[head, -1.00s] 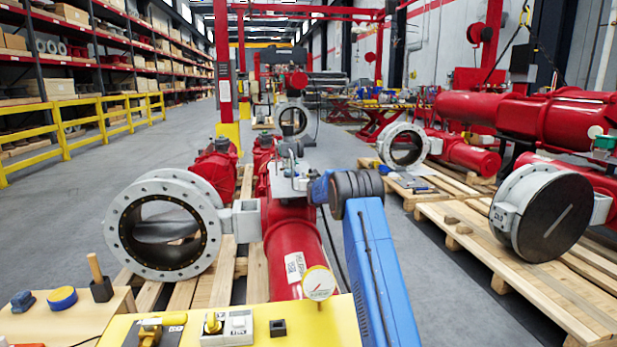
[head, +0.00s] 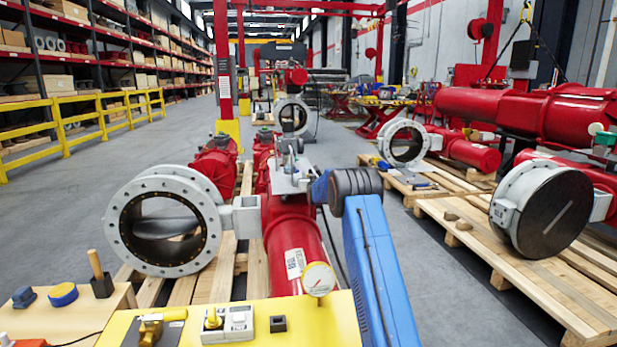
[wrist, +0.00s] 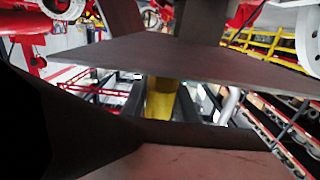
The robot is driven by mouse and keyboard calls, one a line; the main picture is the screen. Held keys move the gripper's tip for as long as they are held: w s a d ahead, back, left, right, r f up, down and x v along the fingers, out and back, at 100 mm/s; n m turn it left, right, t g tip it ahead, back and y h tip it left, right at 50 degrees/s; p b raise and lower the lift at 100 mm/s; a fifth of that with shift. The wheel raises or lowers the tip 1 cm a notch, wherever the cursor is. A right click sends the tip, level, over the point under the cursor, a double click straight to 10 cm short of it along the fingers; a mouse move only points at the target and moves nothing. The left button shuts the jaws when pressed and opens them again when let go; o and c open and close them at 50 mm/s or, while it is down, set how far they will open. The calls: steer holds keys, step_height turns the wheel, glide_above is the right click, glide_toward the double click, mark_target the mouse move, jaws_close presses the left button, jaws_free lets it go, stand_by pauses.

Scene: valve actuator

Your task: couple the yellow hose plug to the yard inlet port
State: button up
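A yellow plug-like piece (head: 213,318) stands upright in a light grey holder on the yellow panel at the bottom of the head view. A white-grey socket block (head: 239,322) sits right beside it, and a small black square socket (head: 278,324) is further right. I cannot tell which is the yard inlet port. My gripper is not clearly seen in the head view; my blue arm rises at the right of the panel. In the wrist view, dark parts of my gripper (wrist: 160,105) frame a yellow patch; I cannot tell whether it is held or behind.
A pressure gauge (head: 319,279) stands at the panel's right back edge. A brass-yellow valve (head: 150,330) is on its left. Behind are a large flanged valve (head: 120,228) and a red actuator (head: 290,240) on pallets.

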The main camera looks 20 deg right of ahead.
steer(key=o, duration=0.4)
steer(key=shift+c, duration=0.2)
steer(key=shift+s, duration=0.1)
steer(key=v, duration=1.7)
steer(key=shift+s+a+r, duration=0.1)
steer(key=shift+r, duration=0.05)
